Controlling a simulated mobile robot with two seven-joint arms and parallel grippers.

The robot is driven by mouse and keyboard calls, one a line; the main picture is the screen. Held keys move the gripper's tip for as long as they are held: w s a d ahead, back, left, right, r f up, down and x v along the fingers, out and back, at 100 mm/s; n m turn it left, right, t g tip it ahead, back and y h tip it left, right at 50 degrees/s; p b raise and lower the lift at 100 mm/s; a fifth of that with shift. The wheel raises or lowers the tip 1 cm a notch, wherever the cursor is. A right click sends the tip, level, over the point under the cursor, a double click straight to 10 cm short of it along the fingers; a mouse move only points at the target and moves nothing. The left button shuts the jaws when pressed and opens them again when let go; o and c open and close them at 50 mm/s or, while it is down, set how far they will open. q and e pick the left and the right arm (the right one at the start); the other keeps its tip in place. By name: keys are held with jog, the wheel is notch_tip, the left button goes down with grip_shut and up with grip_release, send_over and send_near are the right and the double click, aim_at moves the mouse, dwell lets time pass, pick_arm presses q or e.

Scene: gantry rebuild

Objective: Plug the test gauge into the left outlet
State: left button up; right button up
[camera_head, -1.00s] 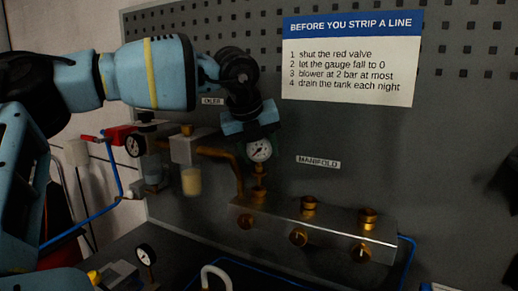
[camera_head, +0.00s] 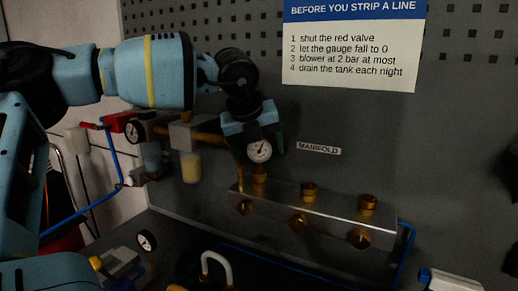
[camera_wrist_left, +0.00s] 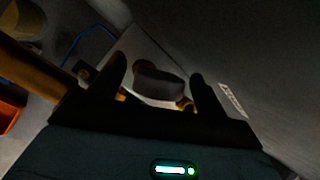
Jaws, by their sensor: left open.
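The test gauge (camera_head: 259,150), a small round white dial with a dark rim, stands upright directly above the left outlet (camera_head: 260,173) of the metal manifold (camera_head: 310,212). Its lower end meets the brass outlet; how deep it sits cannot be seen. My left gripper (camera_head: 260,138) is around the gauge from above, with its fingers open. In the left wrist view the dark gauge body (camera_wrist_left: 158,82) lies between the two spread fingers (camera_wrist_left: 158,88), with gaps beside it. The middle outlet (camera_head: 309,191) and right outlet (camera_head: 367,203) are empty. My right gripper does not show.
A pegboard panel with an instruction sign (camera_head: 352,55) stands behind. Left of the manifold are a second gauge (camera_head: 133,132), a red valve (camera_head: 118,122) and brass piping. Another gauge (camera_head: 147,240) lies low at left. A blue hose (camera_head: 405,255) runs by the manifold's right end.

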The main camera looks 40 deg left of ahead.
pick_arm(q)
jog(key=shift+r, duration=0.1)
jog(key=v, duration=0.7)
jog(key=shift+s+r+b, duration=0.2)
jog(key=shift+r+b, duration=0.1)
jog(key=shift+b, duration=0.05)
jog(key=shift+d, duration=0.1)
dwell(0.4)
